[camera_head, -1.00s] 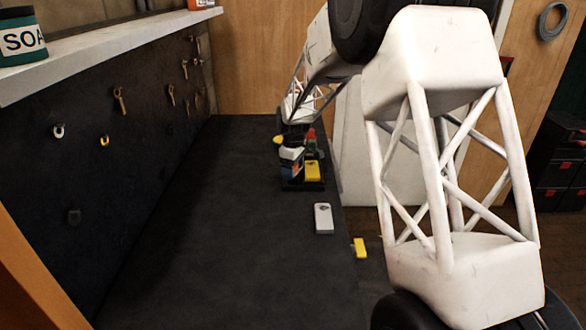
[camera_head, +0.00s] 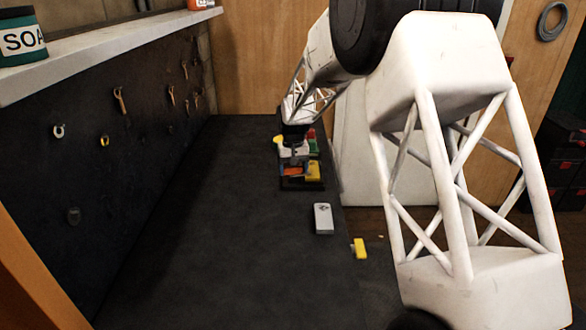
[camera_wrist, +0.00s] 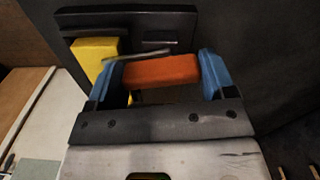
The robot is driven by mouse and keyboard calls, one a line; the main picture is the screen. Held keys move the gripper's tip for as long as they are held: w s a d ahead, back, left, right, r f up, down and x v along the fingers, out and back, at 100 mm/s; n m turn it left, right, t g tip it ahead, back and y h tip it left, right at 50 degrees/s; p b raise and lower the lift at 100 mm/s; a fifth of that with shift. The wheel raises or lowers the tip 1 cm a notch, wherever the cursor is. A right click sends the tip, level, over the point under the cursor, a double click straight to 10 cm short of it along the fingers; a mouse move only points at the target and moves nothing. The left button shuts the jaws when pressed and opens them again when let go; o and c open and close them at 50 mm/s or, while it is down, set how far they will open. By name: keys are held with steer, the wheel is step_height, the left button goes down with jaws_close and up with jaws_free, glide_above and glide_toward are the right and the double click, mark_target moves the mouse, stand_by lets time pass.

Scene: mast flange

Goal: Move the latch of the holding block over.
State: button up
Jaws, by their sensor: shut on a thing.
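The holding block is a dark base (camera_wrist: 130,20) in the wrist view, with a yellow block (camera_wrist: 95,52) on its left side. An orange bar (camera_wrist: 162,70) lies crosswise between the two blue fingertips of my gripper (camera_wrist: 160,78), which is shut on it. A thin grey strip (camera_wrist: 110,51) runs beside the yellow block, just beyond the bar. I cannot tell for sure which part is the latch. In the head view, the orange bar (camera_head: 293,171) and the yellow block (camera_head: 313,171) show small at the far end of the bench, below my gripper.
A pale grey block (camera_head: 323,218) lies nearer on the dark bench (camera_head: 220,240), and a small yellow piece (camera_head: 360,248) is at its right edge. Red and green things stand close behind the holding block. The bench's left part is clear, beside a wall with hooks.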

steer(key=shift+m, duration=1.1)
steer(key=o, duration=0.9)
steer(key=shift+r, duration=0.1)
steer(key=shift+r, duration=3.85)
